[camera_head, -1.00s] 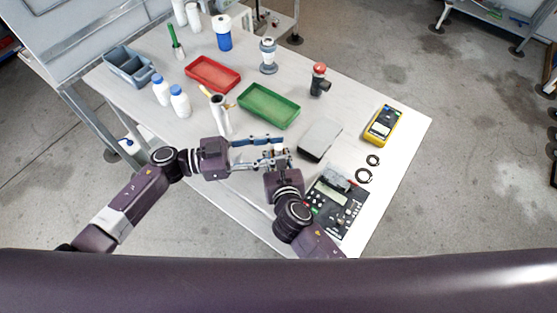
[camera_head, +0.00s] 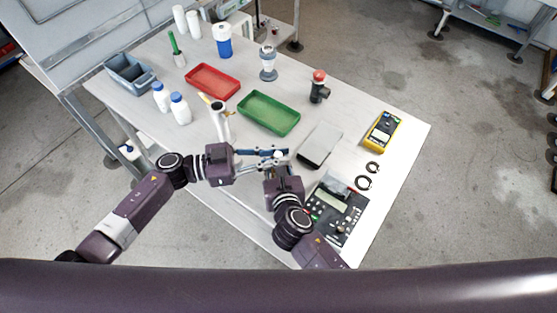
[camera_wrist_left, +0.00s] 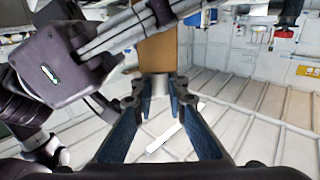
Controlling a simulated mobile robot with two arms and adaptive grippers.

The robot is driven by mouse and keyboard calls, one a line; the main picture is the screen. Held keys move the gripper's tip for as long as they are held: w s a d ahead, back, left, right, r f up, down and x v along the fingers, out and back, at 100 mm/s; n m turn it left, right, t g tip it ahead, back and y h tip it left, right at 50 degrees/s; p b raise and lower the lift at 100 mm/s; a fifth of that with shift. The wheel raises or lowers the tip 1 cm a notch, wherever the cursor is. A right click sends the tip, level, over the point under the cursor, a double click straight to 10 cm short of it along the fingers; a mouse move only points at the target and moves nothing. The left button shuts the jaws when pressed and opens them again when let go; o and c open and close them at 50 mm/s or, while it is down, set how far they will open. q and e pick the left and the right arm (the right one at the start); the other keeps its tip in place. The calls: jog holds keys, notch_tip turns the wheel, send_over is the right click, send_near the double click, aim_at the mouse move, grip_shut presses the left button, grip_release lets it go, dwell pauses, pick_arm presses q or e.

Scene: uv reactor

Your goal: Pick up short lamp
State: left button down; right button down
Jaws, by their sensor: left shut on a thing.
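My left gripper (camera_head: 284,157) reaches in from the left over the near half of the table. In the left wrist view its blue fingers (camera_wrist_left: 160,98) are shut on a pale, short cylindrical piece (camera_wrist_left: 160,84), which I take to be the short lamp. Only a small part of it shows between the fingertips; in the head view the grippers mostly hide it. My right gripper (camera_head: 277,163) is right beside the left fingertips and overlaps them in the head view. Its bars cross the top of the wrist view. I cannot tell whether its jaws are open.
A grey flat box (camera_head: 320,146), a black control device (camera_head: 336,208) and a yellow multimeter (camera_head: 382,131) lie to the right. Green (camera_head: 268,112) and red (camera_head: 212,81) trays lie behind. A white stand (camera_head: 220,125) and white bottles (camera_head: 180,108) are near the left arm.

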pick_arm(q)
notch_tip(320, 180, up, 18)
dwell(0.4)
pick_arm(e)
jog(key=c, duration=1.5)
grip_release()
jog(key=shift+c, duration=0.2)
jog(key=v, duration=1.2)
jog(key=shift+s+f, duration=0.1)
